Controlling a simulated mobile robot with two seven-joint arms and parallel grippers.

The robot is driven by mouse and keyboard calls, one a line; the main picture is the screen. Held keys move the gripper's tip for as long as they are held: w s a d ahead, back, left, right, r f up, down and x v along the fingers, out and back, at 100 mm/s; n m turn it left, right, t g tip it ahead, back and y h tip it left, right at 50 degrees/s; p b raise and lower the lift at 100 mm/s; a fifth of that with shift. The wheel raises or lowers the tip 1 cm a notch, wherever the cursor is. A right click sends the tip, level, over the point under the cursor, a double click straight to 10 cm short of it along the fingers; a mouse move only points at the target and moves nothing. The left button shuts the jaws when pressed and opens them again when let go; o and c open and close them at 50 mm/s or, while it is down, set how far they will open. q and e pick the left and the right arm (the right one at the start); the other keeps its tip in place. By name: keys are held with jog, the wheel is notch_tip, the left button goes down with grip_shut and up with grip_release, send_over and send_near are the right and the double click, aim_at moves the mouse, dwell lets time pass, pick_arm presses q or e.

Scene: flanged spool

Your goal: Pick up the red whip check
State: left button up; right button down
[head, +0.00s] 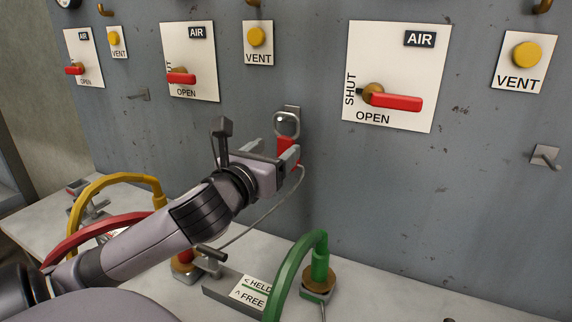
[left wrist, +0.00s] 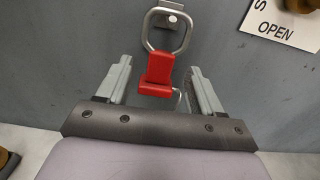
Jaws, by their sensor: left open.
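The red whip check (head: 287,149) hangs by its metal loop from a hook (head: 293,112) on the grey wall panel. A thin pale cable runs down from it to the left, towards the bench. My left gripper (head: 291,155) is at the red part, with its jaws apart. In the left wrist view the red whip check (left wrist: 156,78) sits between the two open fingers of my left gripper (left wrist: 160,82), with a visible gap on each side. Its loop shows above the fingertips. My right gripper is not in view.
Green (head: 288,272), yellow (head: 112,182) and red (head: 95,232) hoses rise from the bench (head: 430,291) below. A sign reading HELD and FREE (head: 252,292) stands by the green hose. Valve plates with red levers (head: 402,102) and yellow vent buttons (head: 527,55) line the wall. An empty hook (head: 546,156) is at right.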

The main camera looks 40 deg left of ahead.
aim_at(284, 144)
pick_arm(q)
jog(key=b, duration=0.2)
jog(key=shift+f+b, duration=0.2)
jog(key=shift+b, duration=0.15)
jog(key=p+x, duration=0.1)
jog(key=x, duration=0.2)
jog(key=shift+w+r, duration=0.1)
jog(key=shift+r, duration=0.1)
jog(key=shift+w, duration=0.25)
jog(key=c, duration=1.1)
